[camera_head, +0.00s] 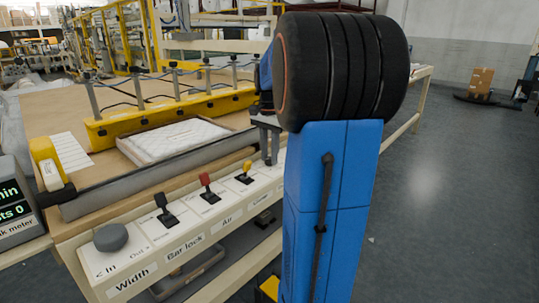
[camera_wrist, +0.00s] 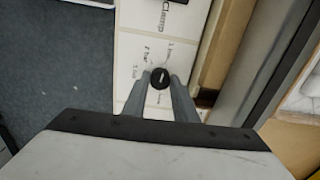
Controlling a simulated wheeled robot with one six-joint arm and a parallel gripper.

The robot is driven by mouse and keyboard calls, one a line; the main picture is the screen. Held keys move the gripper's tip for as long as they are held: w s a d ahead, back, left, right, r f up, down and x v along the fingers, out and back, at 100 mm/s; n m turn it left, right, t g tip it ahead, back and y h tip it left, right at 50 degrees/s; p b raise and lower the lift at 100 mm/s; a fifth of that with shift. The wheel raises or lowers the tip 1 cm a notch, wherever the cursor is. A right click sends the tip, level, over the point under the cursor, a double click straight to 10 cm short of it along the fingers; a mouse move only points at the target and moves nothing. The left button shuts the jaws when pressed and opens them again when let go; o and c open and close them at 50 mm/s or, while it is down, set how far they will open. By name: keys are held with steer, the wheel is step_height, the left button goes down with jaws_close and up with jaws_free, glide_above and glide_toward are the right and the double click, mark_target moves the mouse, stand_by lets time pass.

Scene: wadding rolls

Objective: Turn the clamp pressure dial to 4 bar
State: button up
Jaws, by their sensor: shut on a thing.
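The clamp pressure dial is a small round black knob (camera_wrist: 160,77) with a pale mark on its top. It sits on a white panel (camera_wrist: 130,72), with small bar markings around it, some too blurred to read, and a "Clamp" label (camera_wrist: 175,14) above it in the wrist view. My gripper (camera_wrist: 161,82) is shut on the knob, one grey finger on each side. In the head view my gripper (camera_head: 268,148) reaches down to the far end of the control panel, and the dial is hidden there. I cannot tell which bar value the mark points to.
The control panel also holds a grey width knob (camera_head: 111,237), a black lever (camera_head: 164,210), a red lever (camera_head: 207,186) and a yellow lever (camera_head: 246,171). A grey roller bar (camera_head: 150,180) runs behind them. Open floor (camera_head: 450,200) lies at the right.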

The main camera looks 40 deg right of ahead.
steer(key=n, duration=1.1)
steer(key=shift+n, duration=0.3)
steer(key=n, duration=0.3)
steer(key=shift+n, duration=0.3)
steer(key=n, duration=1.4)
